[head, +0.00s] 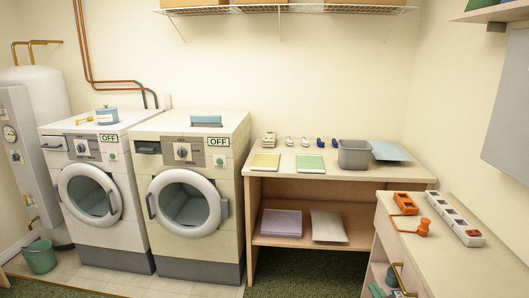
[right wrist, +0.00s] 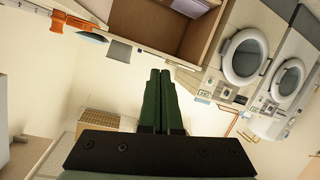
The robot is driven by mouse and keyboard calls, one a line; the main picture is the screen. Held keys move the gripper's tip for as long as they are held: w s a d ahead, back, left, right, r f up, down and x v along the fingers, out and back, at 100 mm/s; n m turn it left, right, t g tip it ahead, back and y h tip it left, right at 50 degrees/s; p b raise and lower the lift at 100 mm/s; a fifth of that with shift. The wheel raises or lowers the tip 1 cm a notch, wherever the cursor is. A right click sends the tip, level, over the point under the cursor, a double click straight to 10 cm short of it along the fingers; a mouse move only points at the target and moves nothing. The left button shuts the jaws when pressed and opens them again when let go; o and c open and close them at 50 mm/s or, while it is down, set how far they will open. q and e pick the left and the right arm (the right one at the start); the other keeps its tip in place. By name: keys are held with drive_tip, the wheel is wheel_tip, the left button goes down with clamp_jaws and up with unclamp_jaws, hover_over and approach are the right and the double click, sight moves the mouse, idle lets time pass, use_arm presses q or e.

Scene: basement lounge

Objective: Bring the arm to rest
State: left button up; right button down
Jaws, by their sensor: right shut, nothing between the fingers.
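My right gripper (right wrist: 160,74) shows in the right wrist view, with its two dark green fingers side by side and shut. Nothing is between them. The fingers stand out in free air in front of the scene, which appears upside down in this view. I cannot make out the right gripper clearly in the head view. My left gripper is in neither view.
Two washing machines (head: 186,198) stand at the left beside a wooden table (head: 340,182) with a grey bin (head: 354,154). A cabinet (head: 465,268) at the right bears an orange device (head: 406,203) and a power strip (head: 453,218). A wire shelf (head: 290,8) hangs above.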

drive_tip(key=s+a+f+g, duration=0.1)
drive_tip(key=s+a+f, duration=0.3)
drive_tip(key=s, duration=0.6)
drive_tip(key=s+a+f+g+y, duration=0.1)
drive_tip(key=s+a+f+g, duration=0.1)
drive_tip(key=s+a+f, duration=0.2)
drive_tip(key=s+a+f+m+g+y, duration=0.1)
drive_tip(key=s+a+f, duration=0.3)
drive_tip(key=s, duration=1.4)
wheel_tip(320, 180, down, 5)
drive_tip(key=shift+r+g, duration=0.1)
drive_tip(key=shift+g, duration=0.6)
